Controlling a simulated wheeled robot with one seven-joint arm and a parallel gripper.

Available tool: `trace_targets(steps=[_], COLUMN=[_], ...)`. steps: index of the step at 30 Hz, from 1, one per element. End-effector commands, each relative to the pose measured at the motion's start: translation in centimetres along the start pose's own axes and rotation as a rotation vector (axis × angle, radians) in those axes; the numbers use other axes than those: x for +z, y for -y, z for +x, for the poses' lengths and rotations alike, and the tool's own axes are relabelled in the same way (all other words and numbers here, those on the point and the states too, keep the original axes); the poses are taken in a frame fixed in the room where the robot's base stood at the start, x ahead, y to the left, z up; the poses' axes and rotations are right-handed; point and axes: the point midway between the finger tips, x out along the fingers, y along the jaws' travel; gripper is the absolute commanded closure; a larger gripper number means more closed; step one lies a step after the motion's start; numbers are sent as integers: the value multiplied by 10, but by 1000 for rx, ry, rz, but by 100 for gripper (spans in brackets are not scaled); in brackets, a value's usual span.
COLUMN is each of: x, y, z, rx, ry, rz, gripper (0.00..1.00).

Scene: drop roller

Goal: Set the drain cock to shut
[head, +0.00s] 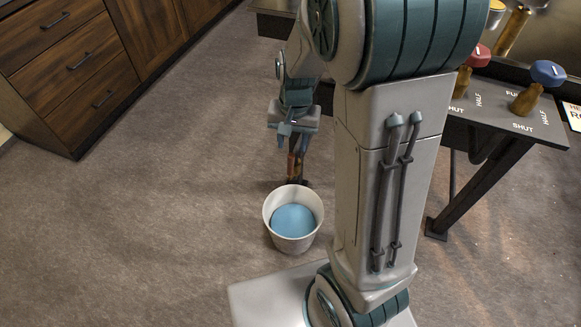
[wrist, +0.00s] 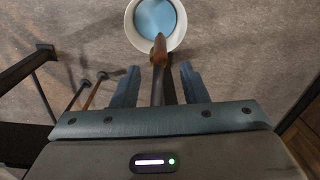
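My gripper (head: 290,135) hangs above a white bucket (head: 268,222) that holds blue liquid (head: 293,219). The bucket (wrist: 131,42) is beyond the fingertips.
A dark bench panel (head: 540,122) at the right carries a red-capped knob (head: 478,55) and a blue-capped knob (head: 548,72), with SHUT, HALF and FULL markings. Its slanted leg (head: 485,185) reaches the floor. Wooden drawers (head: 75,65) stand at the left.

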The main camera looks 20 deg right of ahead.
Motion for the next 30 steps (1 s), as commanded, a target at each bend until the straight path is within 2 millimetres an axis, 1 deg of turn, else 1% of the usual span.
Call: trace_targets(steps=[1, 3, 9, 12, 15, 18, 27, 28, 29, 30], x=[1, 1, 1, 0, 0, 0, 0, 0, 0, 0], y=[-1, -1, -1, -1, 0, 0, 0, 0, 0, 0], z=[17, 33, 73, 87, 95, 100, 101, 101, 101, 101], rx=[3, 2, 2, 2, 1, 1, 1, 1, 1, 1], ry=[4, 4, 2, 1, 1, 0, -1, -1, -1, -1], rz=[1, 2, 1, 0, 1, 1, 0, 0, 0, 0], gripper=[60, 60, 60, 60, 60, 60, 60, 66, 74, 85])
